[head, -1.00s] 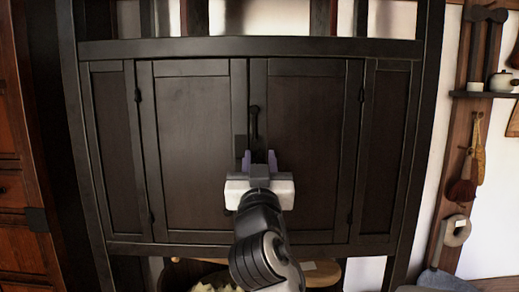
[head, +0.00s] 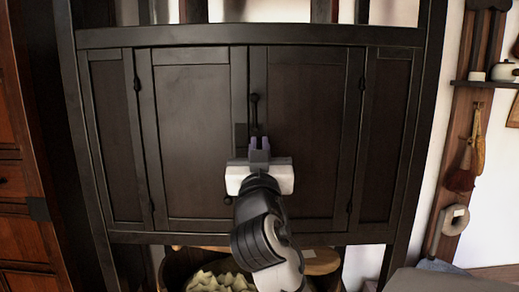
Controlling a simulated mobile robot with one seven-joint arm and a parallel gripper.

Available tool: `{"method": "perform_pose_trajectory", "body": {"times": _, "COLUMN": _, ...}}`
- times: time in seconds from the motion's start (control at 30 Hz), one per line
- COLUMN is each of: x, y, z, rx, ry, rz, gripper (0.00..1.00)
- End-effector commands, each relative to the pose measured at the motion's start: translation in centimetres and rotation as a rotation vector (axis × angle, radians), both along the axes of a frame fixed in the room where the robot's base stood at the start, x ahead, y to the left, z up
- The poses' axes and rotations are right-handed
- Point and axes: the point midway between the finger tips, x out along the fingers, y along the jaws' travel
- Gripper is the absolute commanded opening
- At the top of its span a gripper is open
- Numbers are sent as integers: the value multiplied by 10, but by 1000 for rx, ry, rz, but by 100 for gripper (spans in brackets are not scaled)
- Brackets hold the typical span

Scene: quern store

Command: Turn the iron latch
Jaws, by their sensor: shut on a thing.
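The dark cabinet (head: 195,130) stands in front of me with its doors closed. The black iron latch (head: 254,110) is a slim upright piece near the seam between the two middle doors. My gripper (head: 260,144) is at the lower end of the latch, its two purple-grey fingers close together and pointing at the door. It is shut on the latch. The fingers and the gripper body hide the lower end of the latch, so I cannot see the grip itself.
A small dark knob (head: 228,200) is low on the left middle door. Below the cabinet, a round wooden container (head: 180,270) holds pale pieces. A red-brown wooden chest (head: 20,215) stands at left. Tools hang on a wooden post (head: 455,150) at right.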

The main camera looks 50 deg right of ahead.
Motion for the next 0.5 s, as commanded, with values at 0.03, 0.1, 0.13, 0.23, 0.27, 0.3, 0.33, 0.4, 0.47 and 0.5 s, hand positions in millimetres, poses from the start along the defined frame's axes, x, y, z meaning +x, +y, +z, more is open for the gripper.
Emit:
{"method": "perform_pose_trajectory", "body": {"times": 0.03, "x": 0, "y": 0, "z": -2, "rx": -6, "ry": 7, "rz": 1, "gripper": 0}}
{"method": "perform_pose_trajectory", "body": {"times": 0.1, "x": 1, "y": 0, "z": -3, "rx": -20, "ry": 25, "rz": 1, "gripper": 0}}
{"method": "perform_pose_trajectory", "body": {"times": 0.13, "x": 1, "y": 0, "z": -3, "rx": -28, "ry": 35, "rz": 2, "gripper": 0}}
{"method": "perform_pose_trajectory", "body": {"times": 0.23, "x": 2, "y": 1, "z": -4, "rx": -63, "ry": 76, "rz": 3, "gripper": 0}}
{"method": "perform_pose_trajectory", "body": {"times": 0.27, "x": 2, "y": 2, "z": -4, "rx": -74, "ry": 91, "rz": 4, "gripper": 0}}
{"method": "perform_pose_trajectory", "body": {"times": 0.3, "x": 2, "y": 1, "z": -4, "rx": -91, "ry": 113, "rz": 3, "gripper": 0}}
{"method": "perform_pose_trajectory", "body": {"times": 0.33, "x": 3, "y": 2, "z": -4, "rx": -104, "ry": 129, "rz": 4, "gripper": 0}}
{"method": "perform_pose_trajectory", "body": {"times": 0.4, "x": 3, "y": 2, "z": -4, "rx": -141, "ry": 173, "rz": 4, "gripper": 0}}
{"method": "perform_pose_trajectory", "body": {"times": 0.47, "x": 3, "y": 3, "z": -4, "rx": -175, "ry": 214, "rz": 4, "gripper": 0}}
{"method": "perform_pose_trajectory", "body": {"times": 0.5, "x": 3, "y": 3, "z": -4, "rx": -198, "ry": 243, "rz": 3, "gripper": 0}}
